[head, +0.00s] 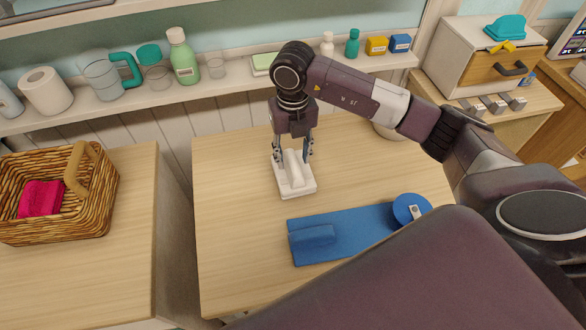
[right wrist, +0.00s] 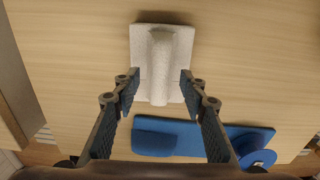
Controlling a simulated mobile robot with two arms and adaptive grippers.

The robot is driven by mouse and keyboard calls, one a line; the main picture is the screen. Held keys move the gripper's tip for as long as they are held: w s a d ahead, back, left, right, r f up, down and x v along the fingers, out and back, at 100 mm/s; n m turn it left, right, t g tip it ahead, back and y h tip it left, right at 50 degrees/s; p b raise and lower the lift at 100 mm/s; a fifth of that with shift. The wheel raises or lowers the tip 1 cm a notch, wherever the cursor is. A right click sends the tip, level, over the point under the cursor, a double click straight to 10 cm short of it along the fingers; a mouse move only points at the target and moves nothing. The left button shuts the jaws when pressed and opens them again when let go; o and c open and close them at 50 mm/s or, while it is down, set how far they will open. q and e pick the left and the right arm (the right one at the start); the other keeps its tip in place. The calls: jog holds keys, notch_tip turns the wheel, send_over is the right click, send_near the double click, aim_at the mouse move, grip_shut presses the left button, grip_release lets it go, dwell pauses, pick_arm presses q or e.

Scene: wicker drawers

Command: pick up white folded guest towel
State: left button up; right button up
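The white folded towel (head: 297,187) lies on the wooden table as a flat square with a raised, rounded fold along its middle. It also shows in the right wrist view (right wrist: 160,60), at the upper centre. My right gripper (head: 292,154) points down over the towel. Its fingers are spread on either side of the raised fold, with a gap on both sides in the right wrist view (right wrist: 159,84). It holds nothing. Whether the fingertips touch the towel's flat part I cannot tell. My left gripper is not in view.
A blue folded cloth (head: 350,232) with a blue round item (head: 411,208) lies nearer on the table. A wicker basket (head: 95,205) with a pink cloth (head: 41,199) stands left, across a gap. A shelf (head: 225,88) with bottles runs behind. Table left of the towel is clear.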

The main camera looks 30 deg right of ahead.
jog(key=shift+f, duration=1.1)
grip_shut()
jog(key=shift+r, duration=0.2)
